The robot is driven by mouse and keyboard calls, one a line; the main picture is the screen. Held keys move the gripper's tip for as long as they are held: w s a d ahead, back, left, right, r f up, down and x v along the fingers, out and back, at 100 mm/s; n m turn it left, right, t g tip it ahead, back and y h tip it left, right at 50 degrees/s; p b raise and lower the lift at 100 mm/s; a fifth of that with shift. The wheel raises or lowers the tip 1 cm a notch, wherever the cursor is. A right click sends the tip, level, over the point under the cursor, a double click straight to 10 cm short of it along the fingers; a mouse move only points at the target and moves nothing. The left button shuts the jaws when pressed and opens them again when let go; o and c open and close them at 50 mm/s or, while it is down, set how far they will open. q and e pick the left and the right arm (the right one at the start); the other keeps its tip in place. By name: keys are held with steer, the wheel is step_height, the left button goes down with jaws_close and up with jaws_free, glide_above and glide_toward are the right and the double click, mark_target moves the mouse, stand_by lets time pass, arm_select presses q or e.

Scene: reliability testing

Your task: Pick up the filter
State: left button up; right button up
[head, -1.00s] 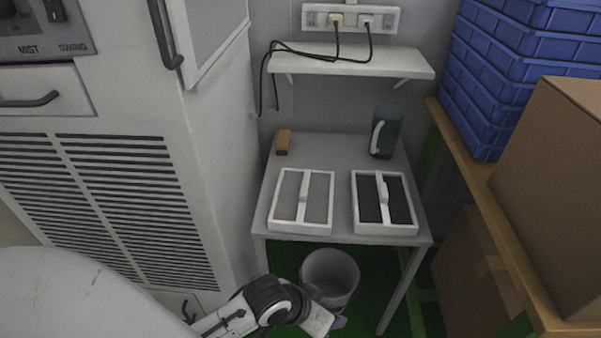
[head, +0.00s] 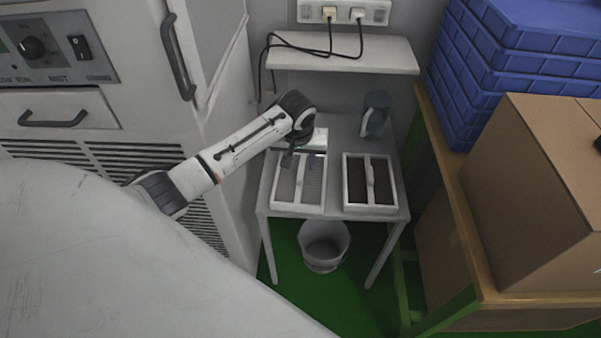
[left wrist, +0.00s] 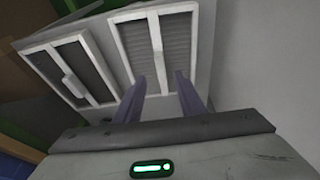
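Two white-framed filters lie side by side on a small grey table. The left filter (head: 284,207) has light grey mesh and a raised centre bar. The right filter (head: 369,208) has dark mesh and a similar bar. In the left wrist view the light filter (left wrist: 160,45) is straight ahead and the dark filter (left wrist: 100,68) is to its left. My left gripper (head: 300,161) is over the far part of the light filter. My right gripper is not in view.
A dark jug (head: 376,115) stands at the table's back right. A wall shelf (head: 345,54) with cables hangs above. A grey bin (head: 323,247) stands below the table's front edge. A large machine cabinet is on the left; blue crates (head: 535,55) and a cardboard box (head: 540,200) are on the right.

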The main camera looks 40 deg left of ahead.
mark_target(300, 172)
arm_select(q)
steer(key=x, duration=0.5)
steer(key=shift+a+f+b, duration=0.15)
steer(key=shift+f+b, duration=0.15)
steer(key=shift+b, duration=0.1)
steer(key=shift+c, duration=0.2)
jaws_close()
